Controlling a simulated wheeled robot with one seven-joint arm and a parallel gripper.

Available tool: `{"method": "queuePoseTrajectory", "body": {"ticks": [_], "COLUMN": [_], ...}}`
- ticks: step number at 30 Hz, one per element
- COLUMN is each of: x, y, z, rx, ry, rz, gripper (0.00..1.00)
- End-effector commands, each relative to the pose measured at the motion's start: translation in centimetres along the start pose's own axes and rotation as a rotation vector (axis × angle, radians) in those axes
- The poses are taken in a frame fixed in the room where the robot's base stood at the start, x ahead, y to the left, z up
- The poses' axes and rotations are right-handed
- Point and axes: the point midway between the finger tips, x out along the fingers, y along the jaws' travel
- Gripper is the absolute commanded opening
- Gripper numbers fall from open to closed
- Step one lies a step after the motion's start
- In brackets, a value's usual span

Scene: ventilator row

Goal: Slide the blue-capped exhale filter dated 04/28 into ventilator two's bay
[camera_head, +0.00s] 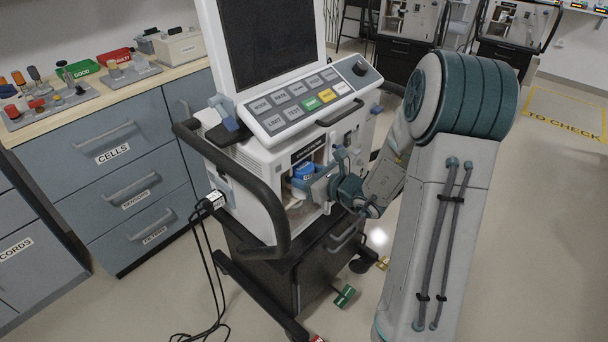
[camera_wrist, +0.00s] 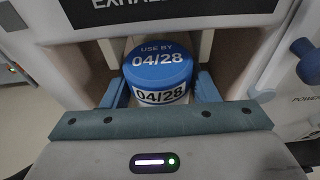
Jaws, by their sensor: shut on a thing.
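In the head view the filter (camera_head: 303,171) is at the mouth of the ventilator's open bay (camera_head: 296,199), with my gripper (camera_head: 308,182) reaching in from the right. The bay in the wrist view (camera_wrist: 75,60) lies under a dark label that begins "EXHAL". The filter's lower part is hidden by my gripper, so its seating cannot be told.
The ventilator (camera_head: 247,165) has a screen, a button panel and a black side handle (camera_head: 277,210). A counter with drawers (camera_head: 115,165) stands at left, bearing trays of small parts. More ventilators (camera_head: 409,25) stand behind. Open floor lies at right.

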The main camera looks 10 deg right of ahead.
Motion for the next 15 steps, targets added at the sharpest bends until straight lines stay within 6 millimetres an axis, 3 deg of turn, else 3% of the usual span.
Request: {"method": "queuePoseTrajectory", "body": {"ticks": [15], "x": [0.07], "y": [0.00], "z": [-0.30], "rx": [-0.001], "ry": [-0.001], "rz": [0.000], "gripper": [0.31]}}
